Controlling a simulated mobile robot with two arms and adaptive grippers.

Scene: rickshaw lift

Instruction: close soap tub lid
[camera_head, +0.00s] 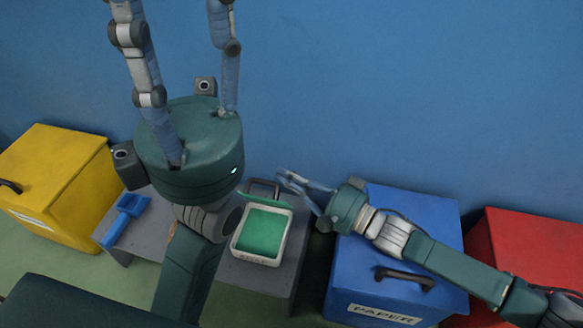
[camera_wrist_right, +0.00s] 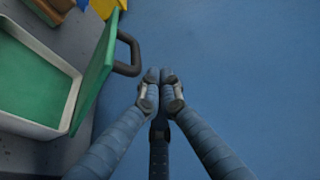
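The soap tub (camera_head: 239,250) is a white box with a green inside and a label on its front. Its green lid (camera_wrist_right: 98,72) stands raised along one edge, with a dark handle (camera_wrist_right: 135,55) on its outer side. My right gripper (camera_head: 281,178) is just beyond the lid and handle; in the wrist view its fingertips (camera_wrist_right: 160,76) are together with nothing between them, apart from the handle. My left gripper (camera_head: 172,4) is high in front of the camera, fingers spread and empty, its tips at the top edge. Its body stands left of the tub.
The tub stands on a low grey table (camera_head: 283,279) with a blue scoop-like thing (camera_head: 125,216) at left. A yellow bin (camera_head: 62,180) is at left, a blue PAPER bin (camera_head: 352,275) and a red bin (camera_head: 525,250) at right. A blue wall (camera_head: 400,80) is behind.

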